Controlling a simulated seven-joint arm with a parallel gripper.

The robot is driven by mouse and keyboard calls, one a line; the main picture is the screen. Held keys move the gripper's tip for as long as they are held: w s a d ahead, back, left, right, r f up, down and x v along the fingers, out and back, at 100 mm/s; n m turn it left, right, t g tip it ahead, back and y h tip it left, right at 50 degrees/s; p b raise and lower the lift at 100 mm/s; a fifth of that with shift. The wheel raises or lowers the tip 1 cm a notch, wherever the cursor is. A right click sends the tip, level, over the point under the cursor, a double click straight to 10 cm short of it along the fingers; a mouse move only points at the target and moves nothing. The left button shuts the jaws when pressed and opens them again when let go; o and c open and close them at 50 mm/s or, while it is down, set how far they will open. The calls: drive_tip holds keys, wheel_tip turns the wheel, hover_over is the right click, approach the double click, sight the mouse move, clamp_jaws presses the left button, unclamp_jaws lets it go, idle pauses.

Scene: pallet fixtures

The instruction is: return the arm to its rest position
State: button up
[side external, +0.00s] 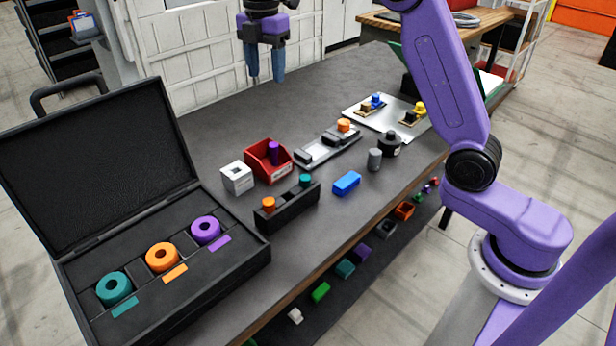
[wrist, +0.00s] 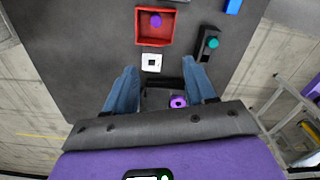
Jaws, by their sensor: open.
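My gripper (side external: 265,62) is high above the back of the dark table (side external: 330,88), with its two blue fingers apart and nothing between them. In the wrist view my gripper (wrist: 160,92) is also open, its fingers spread above the table. My purple arm rises at the right of the side view.
An open black case (side external: 190,275) holds teal, orange and purple rings. A white block (side external: 237,177), a red bin (side external: 262,168) with a purple peg, a black holder (side external: 290,208), a blue block (side external: 347,183) and a metal plate (side external: 390,122) stand on the table. Air around my gripper is clear.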

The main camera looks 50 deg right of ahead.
drive_tip(key=s+a+f+m, duration=0.2)
drive_tip(key=s+a, duration=0.1)
drive_tip(key=s, duration=0.6)
drive_tip(key=s+a+f+m, duration=0.1)
drive_tip(key=s+a+m, duration=0.15)
drive_tip(key=s, duration=0.65)
drive_tip(key=s+d+f+m, duration=0.1)
drive_tip(key=s+d+f, duration=0.1)
drive_tip(key=s, duration=0.5)
drive_tip(key=s+d+f+m, duration=0.1)
drive_tip(key=s+d+f, duration=0.2)
drive_tip(key=s, duration=0.4)
drive_tip(key=s+d+f+m, duration=0.2)
drive_tip(key=s+f, duration=0.1)
drive_tip(key=s, duration=0.4)
drive_tip(key=shift+s+d, duration=0.3)
drive_tip(key=shift+s, duration=0.05)
drive_tip(key=shift+r, duration=0.1)
